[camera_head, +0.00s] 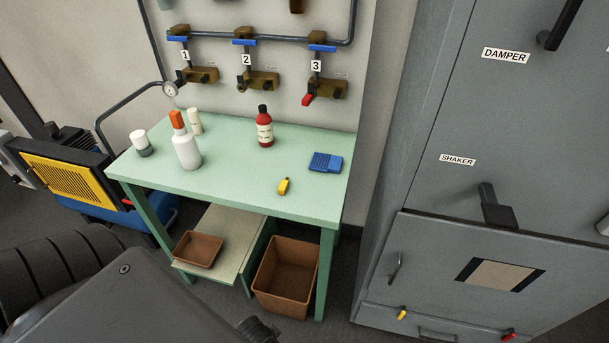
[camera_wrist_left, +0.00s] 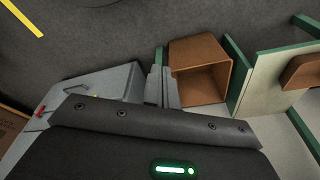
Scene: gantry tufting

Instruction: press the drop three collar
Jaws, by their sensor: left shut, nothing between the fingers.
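Drop three (camera_head: 327,88) is the brass-coloured block under the label 3 (camera_head: 316,65) on the wall panel, at the right end of the row. A red piece (camera_head: 308,99) hangs at its left and a dark fitting (camera_head: 343,86) sits at its right; I cannot tell which part is the collar. A blue band (camera_head: 322,48) crosses the pipe fitting above. My left gripper (camera_wrist_left: 161,84) shows in the left wrist view, shut and empty, over the floor near the brown bin (camera_wrist_left: 197,85). It is well away from drop three. My right gripper is out of view.
Drops one (camera_head: 203,75) and two (camera_head: 262,81) are to the left. The green table (camera_head: 230,178) below holds bottles, a yellow item (camera_head: 284,186) and a blue block (camera_head: 325,162). A grey cabinet (camera_head: 440,185) stands at the right. A bin (camera_head: 263,290) is under the table.

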